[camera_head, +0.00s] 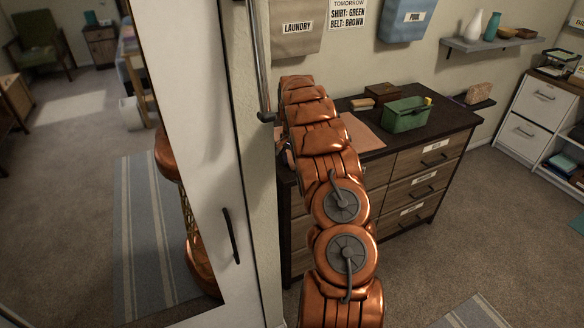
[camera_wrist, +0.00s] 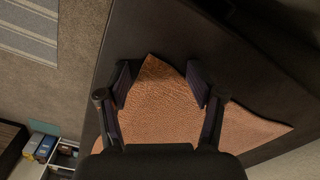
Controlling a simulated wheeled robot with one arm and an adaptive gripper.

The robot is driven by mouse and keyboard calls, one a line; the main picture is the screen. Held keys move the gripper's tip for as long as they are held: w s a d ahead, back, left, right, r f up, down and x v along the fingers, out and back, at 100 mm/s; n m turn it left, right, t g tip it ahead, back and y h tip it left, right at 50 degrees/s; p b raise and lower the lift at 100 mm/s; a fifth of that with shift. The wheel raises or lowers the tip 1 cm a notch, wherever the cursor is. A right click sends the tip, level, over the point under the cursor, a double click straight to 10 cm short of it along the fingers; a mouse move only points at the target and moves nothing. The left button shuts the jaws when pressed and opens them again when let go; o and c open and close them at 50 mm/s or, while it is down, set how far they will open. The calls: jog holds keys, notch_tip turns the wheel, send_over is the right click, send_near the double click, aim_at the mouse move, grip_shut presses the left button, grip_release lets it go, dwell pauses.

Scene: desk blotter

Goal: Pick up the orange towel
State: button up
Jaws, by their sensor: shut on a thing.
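The orange towel (camera_wrist: 160,112) lies on the dark dresser top in the wrist view, with a rough woven surface. One corner points up between my fingers and another reaches out to the right. In the head view, a flat peach-orange piece of it (camera_head: 362,132) shows on the dresser beside my arm. In the head view my arm hides the gripper and part of the towel.
A green bin (camera_head: 406,115) and a brown box (camera_head: 384,92) stand on the dresser (camera_head: 452,118) right of the towel. A wall shelf (camera_head: 490,43) holds vases. A white door with a mirror (camera_head: 150,200) is close on the left. Carpet floor is open at right.

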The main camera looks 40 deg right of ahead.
jog(key=shift+a+f, duration=0.1)
jog(key=shift+f, duration=0.15)
jog(key=r, duration=0.4)
jog(key=shift+w+r, duration=0.25)
jog(key=shift+r, duration=0.15)
grip_shut()
notch_tip(320, 180, up, 8)
jog(key=p, duration=0.2)
jog(key=shift+f, duration=0.25)
jog(key=shift+s, duration=0.1)
notch_tip(320, 180, up, 18)
jog(key=p, duration=1)
jog(key=shift+f, duration=0.1)
